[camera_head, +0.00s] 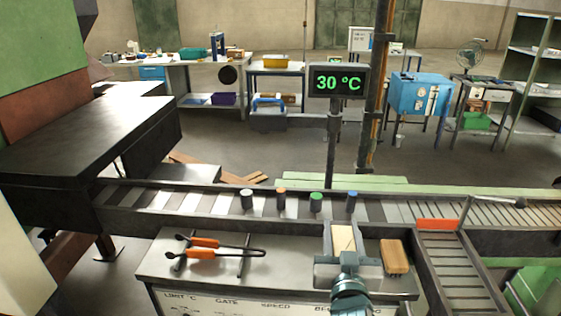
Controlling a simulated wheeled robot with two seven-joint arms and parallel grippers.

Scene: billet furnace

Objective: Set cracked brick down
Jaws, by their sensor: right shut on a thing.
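My right gripper (342,242) comes up from the bottom of the head view. It is shut on a pale, cream-coloured brick (343,238), which shows between its two fingers. They are over the back edge of the grey worktable (285,262), close to the conveyor; I cannot tell whether the brick touches the table. A tan-orange brick (394,256) lies on the table just right of the gripper, apart from it. No crack can be made out on either brick at this size. My left gripper is not in view.
Two orange-handled tongs (205,248) rest on a rack at the table's left. Several small coloured cylinders (316,202) stand along the conveyor (205,200) behind. A 30 °C display (338,81) stands beyond. Bare tabletop lies between the tongs and my gripper.

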